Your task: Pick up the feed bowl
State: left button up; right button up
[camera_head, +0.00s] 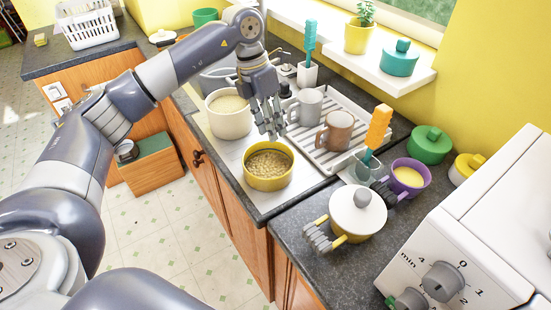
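The feed bowl, a yellow bowl (268,183) filled with brownish pellets, stands upright on the pale surface by the sink, close to the counter's front edge. My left gripper (270,132) hangs over its far rim with grey fingers pointing down. The fingers look spread, with nothing between them. They appear just above the bowl, though I cannot tell the exact gap. My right gripper is not in view.
A cream pot (228,120) stands behind the bowl at left. A drying rack (345,160) holds a grey mug (306,107) and a brown mug (337,131). A white-lidded pot (358,213), a purple bowl (410,178) and a white appliance (470,235) stand at right.

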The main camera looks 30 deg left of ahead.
pick_arm(q)
jog(key=a+r+y, duration=0.1)
jog(key=a+y, duration=0.1)
jog(key=a, duration=0.2)
jog(key=p, duration=0.1)
send_over(255, 147)
jog(key=shift+y, duration=0.3)
notch_tip(255, 147, down, 4)
jog(key=shift+d+f, duration=0.1)
jog(key=shift+d, duration=0.05)
jog(key=shift+f, duration=0.35)
jog(key=f, duration=0.1)
jog(key=f+p, duration=0.1)
jog(key=f, duration=0.1)
jog(key=f+p, duration=0.1)
jog(key=shift+a+f, duration=0.25)
jog(key=shift+f, duration=0.15)
jog(key=shift+f+p, duration=0.3)
jog(key=shift+f, duration=0.1)
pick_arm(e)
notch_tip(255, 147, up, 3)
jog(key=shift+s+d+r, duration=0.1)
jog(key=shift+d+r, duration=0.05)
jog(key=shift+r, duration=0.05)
pick_arm(q)
jog(key=shift+c, duration=0.6)
grip_shut()
